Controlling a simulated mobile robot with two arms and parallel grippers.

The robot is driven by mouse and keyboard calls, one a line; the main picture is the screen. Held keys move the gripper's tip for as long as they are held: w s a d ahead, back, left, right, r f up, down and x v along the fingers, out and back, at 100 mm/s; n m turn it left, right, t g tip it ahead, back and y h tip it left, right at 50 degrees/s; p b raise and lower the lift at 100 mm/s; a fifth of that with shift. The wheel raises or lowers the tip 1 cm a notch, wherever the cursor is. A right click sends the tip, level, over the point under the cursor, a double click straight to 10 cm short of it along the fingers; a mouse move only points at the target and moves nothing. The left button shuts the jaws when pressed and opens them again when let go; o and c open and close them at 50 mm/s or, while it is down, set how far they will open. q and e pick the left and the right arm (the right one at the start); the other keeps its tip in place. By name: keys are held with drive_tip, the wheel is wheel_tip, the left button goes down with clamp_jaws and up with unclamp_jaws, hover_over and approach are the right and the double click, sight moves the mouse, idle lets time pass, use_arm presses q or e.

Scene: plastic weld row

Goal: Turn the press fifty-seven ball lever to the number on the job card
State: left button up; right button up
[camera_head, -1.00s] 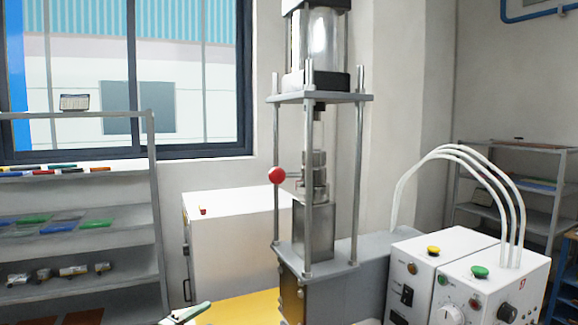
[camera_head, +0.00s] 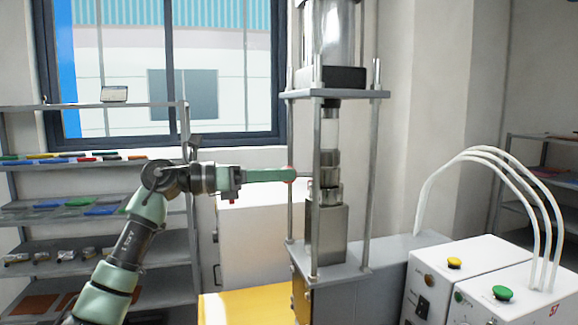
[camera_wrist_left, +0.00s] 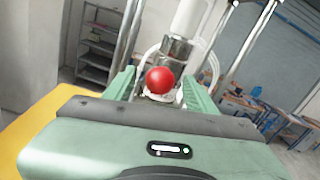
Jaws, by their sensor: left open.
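The press (camera_head: 326,220) stands in the middle of the head view, with posts, a column and a lower block. Its red ball (camera_wrist_left: 160,80) shows clearly in the left wrist view, between the two green fingers. In the head view the ball is almost fully hidden by the finger, and the lever rod (camera_head: 304,175) runs from there to the column. My left gripper (camera_head: 288,174) is open at the ball; I cannot tell if the fingers touch it. My right gripper is out of view. I cannot make out a job card.
A white control box (camera_head: 470,275) marked 57, with yellow and green buttons and white hoses, stands right of the press. A yellow surface (camera_head: 240,308) lies in front. A white cabinet (camera_head: 255,240) stands behind my left arm, and grey shelves (camera_head: 30,222) stand at the left.

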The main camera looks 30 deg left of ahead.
use_arm(q)
drive_tip(key=x, duration=0.2)
drive_tip(key=shift+w+d+p, duration=0.15)
drive_tip(key=shift+d+p, duration=0.05)
drive_tip(key=shift+p, duration=0.1)
drive_tip(key=shift+a, duration=0.1)
drive_tip(key=shift+c, duration=0.4)
clamp_jaws()
drive_tip(key=shift+f, duration=0.1)
idle(0.7)
